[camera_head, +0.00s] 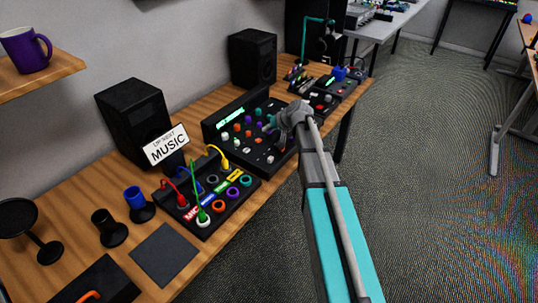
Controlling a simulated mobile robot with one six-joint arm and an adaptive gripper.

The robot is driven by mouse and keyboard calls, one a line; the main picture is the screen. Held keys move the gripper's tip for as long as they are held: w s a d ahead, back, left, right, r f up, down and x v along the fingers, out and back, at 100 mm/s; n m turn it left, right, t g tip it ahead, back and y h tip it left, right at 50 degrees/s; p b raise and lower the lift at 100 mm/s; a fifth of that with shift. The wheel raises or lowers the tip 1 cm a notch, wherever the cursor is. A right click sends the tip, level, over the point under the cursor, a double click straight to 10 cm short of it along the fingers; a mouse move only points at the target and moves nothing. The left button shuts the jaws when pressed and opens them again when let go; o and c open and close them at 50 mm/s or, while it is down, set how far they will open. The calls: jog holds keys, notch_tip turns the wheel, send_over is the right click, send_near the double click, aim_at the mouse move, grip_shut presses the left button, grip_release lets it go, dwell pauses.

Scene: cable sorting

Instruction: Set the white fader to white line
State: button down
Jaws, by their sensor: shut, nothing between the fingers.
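The black mixer panel (231,148) with a lit green display stands in the middle of the wooden table. It carries several coloured knobs and small sliders. A small white piece (270,159) near its front edge looks like the white fader, but it is too small to be sure. The white line cannot be made out. My gripper (270,124) is over the right part of the panel, shut and empty, its fingers small and pointing left. Whether it touches the panel cannot be told. My wrist and arm hide the panel's right end.
A cable box (229,213) with coloured sockets and plugged cables stands nearer, left of the mixer. Black speakers (134,117) (252,58) stand behind. Another control box (322,104) is beyond the mixer. A MUSIC sign (166,144) stands by the near speaker. Open floor lies right.

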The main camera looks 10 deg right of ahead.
jog(key=c, duration=1.4)
grip_release()
jog(key=c, duration=0.9)
grip_release()
jog(key=shift+a+r, duration=0.1)
jog(key=shift+c, duration=0.2)
jog(key=o, duration=0.5)
jog(key=shift+s+a+r+n+g+p, duration=0.2)
jog(key=shift+s+r+n+g+p, duration=0.25)
jog(key=shift+p, duration=0.5)
jog(key=shift+c, duration=0.2)
jog(key=shift+o, duration=0.2)
jog(key=shift+s+a+r+n+g+h+p, duration=0.1)
jog(key=shift+s+a+n+g+h+p, duration=0.1)
jog(key=shift+n+g+h+p, duration=0.3)
notch_tip(320, 180, up, 6)
jog(key=f+n+g+h+p, duration=0.1)
jog(key=n+g+h+p, duration=0.5)
jog(key=p, duration=0.4)
send_over(271, 157)
jog(key=n+y, duration=0.1)
jog(key=shift+s+a+r+t, duration=0.1)
jog(key=shift+r+t, duration=0.1)
jog(key=shift+t, duration=0.25)
jog(key=shift+f+b, duration=0.15)
jog(key=shift+b, duration=0.3)
notch_tip(271, 157, down, 14)
jog(key=b, duration=1.3)
jog(key=shift+r, duration=0.25)
